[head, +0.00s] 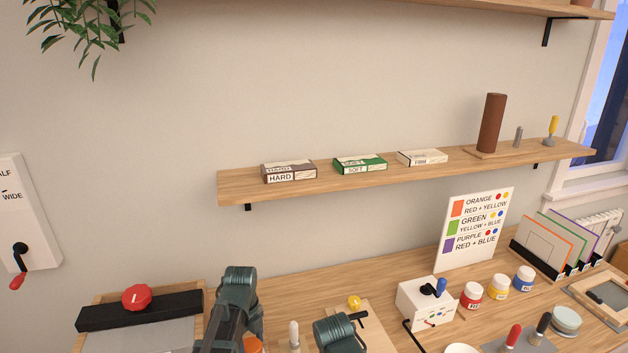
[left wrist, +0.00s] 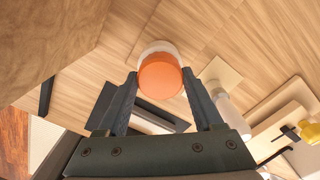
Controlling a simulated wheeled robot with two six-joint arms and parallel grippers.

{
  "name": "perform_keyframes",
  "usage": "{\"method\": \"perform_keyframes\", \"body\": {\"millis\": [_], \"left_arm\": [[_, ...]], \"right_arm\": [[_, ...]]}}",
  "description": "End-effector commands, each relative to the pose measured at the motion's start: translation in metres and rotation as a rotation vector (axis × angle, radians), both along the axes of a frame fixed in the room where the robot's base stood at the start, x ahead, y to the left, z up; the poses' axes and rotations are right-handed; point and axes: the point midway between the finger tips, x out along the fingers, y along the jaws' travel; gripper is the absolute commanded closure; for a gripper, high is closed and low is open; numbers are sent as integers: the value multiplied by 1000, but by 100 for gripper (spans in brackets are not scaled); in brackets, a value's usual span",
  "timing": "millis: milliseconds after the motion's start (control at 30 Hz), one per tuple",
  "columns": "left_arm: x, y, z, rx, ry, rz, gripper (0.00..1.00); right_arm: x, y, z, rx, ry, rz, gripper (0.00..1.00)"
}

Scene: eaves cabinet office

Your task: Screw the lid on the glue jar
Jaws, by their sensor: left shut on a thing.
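An orange lid (left wrist: 161,77) sits between the fingertips of my left gripper (left wrist: 160,84) in the left wrist view, and the gripper is shut on it. A white round rim, likely the glue jar (left wrist: 155,47), shows behind the lid. The lid hides most of it, and I cannot tell whether the lid touches it or is tilted on it. In the head view a bit of orange (head: 252,346) shows beside my left arm at the bottom edge. My left gripper's fingers are hidden there. Part of my right arm shows at the bottom, with its gripper out of view.
A white-tipped bottle (left wrist: 227,104) stands close to the right finger. A black bar with a red knob (head: 136,297) lies left of my left arm. A white box with levers (head: 428,304) and several paint jars (head: 498,286) stand to the right. A shelf (head: 340,184) runs above the bench.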

Motion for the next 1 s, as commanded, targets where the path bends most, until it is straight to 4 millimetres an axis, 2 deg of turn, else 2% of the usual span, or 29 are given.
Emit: {"method": "perform_keyframes", "body": {"millis": [100,300,633,667,800,1000], "left_arm": [[-2,-2,0,-4,3,-169,99],[-2,-2,-1,-5,2,-383,99],[-2,-2,-1,-5,2,-428,99],[-2,-2,-1,-5,2,-428,27],[-1,-1,-1,-3,2,-427,2],[-1,-1,0,-1,1,-425,0]], "right_arm": [[0,0,0,0,0,0,40],[0,0,-1,0,0,0,40],[0,0,-1,0,0,0,40],[0,0,-1,0,0,0,40],[0,0,-1,0,0,0,40],[0,0,0,0,0,0,40]]}}
